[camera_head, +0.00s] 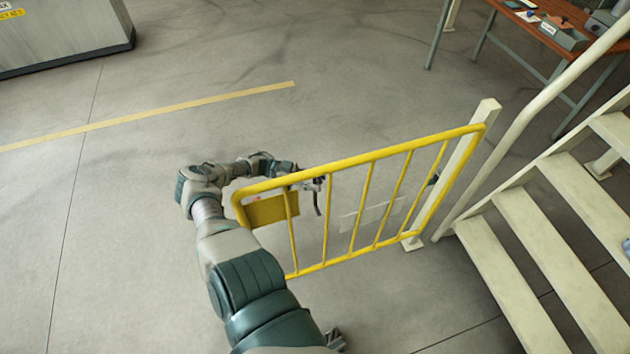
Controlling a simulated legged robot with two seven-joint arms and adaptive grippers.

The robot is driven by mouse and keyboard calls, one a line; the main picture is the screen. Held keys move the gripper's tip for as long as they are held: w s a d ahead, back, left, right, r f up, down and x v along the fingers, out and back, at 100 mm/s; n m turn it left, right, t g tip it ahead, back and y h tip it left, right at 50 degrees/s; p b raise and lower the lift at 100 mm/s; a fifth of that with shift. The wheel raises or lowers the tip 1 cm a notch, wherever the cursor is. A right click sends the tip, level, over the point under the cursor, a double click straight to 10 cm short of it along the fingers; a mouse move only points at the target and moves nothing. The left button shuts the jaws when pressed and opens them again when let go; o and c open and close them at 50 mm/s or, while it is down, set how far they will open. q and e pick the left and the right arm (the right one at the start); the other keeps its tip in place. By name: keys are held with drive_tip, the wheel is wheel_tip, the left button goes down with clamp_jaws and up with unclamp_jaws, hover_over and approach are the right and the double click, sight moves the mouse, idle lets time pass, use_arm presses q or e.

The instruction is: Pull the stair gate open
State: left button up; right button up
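The yellow barred stair gate (366,157) extends left from a cream post (462,165) beside the stairs, with its free end over open floor. A yellow plate (272,209) is fixed at its free end. My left arm reaches up from the bottom and bends around that end. My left gripper (314,188) is at the gate's far side, just below the top rail, partly hidden by bars. Whether its fingers are closed on anything is unclear. A small dark grey piece at the bottom edge looks like my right gripper (335,340); its state is unclear.
Cream stairs (527,260) with a handrail (545,95) rise at the right. A brown workbench (545,35) with items stands at the top right. A grey cabinet (60,35) is at the top left. Floor left of the gate is clear, with a yellow line (150,115).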

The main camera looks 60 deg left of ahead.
use_arm(q)
drive_tip(key=v, duration=0.7)
drive_tip(key=shift+a+f, duration=0.2)
drive_tip(key=shift+a, duration=0.15)
drive_tip(key=shift+s+d+r, duration=0.1)
